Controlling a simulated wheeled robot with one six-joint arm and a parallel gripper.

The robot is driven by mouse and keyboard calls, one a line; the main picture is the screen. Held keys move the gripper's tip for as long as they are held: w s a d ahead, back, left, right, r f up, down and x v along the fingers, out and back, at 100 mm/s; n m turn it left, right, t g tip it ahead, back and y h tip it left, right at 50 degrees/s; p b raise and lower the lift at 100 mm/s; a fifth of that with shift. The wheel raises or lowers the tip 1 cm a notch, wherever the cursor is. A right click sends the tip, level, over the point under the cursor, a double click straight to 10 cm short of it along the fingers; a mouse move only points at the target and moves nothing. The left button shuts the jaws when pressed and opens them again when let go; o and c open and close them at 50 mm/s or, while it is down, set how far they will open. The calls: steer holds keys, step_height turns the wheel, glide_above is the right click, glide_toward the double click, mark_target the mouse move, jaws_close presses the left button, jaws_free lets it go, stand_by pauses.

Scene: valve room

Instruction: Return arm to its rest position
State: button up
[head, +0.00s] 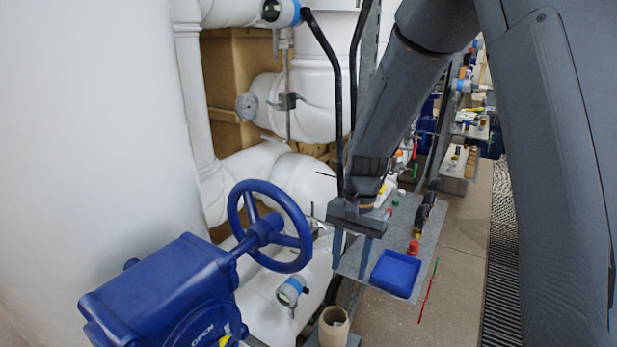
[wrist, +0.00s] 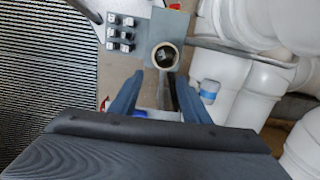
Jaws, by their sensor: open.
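My arm comes down from the top of the head view, with my gripper (head: 352,250) pointing down near the middle. My gripper is open, with nothing seen between its fingers. In the wrist view its two blue-grey fingers (wrist: 157,92) stand apart. In the head view my gripper is at the left edge of a grey shelf (head: 431,222), left of a blue tray (head: 396,272). Whether it touches the shelf I cannot tell.
A blue handwheel (head: 296,216) on a blue valve actuator (head: 165,290) stands at left, before white pipes (head: 285,172). A beige cylindrical container (head: 333,327) is below my gripper; it also shows in the wrist view (wrist: 165,56). Open floor (head: 458,265) and a grating (head: 502,250) lie right.

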steer(key=s+d+r+n+t, duration=0.1)
steer(key=s+d+n, duration=0.2)
steer(key=s, duration=0.3)
steer(key=s+d+r+n+t+h, duration=0.1)
steer(key=s+d+r+n, duration=0.1)
steer(key=s+d, duration=0.3)
steer(key=shift+s+d+r+n+t+b, duration=0.15)
steer(key=shift+s+n+t+b, duration=0.4)
steer(key=shift+s, duration=0.3)
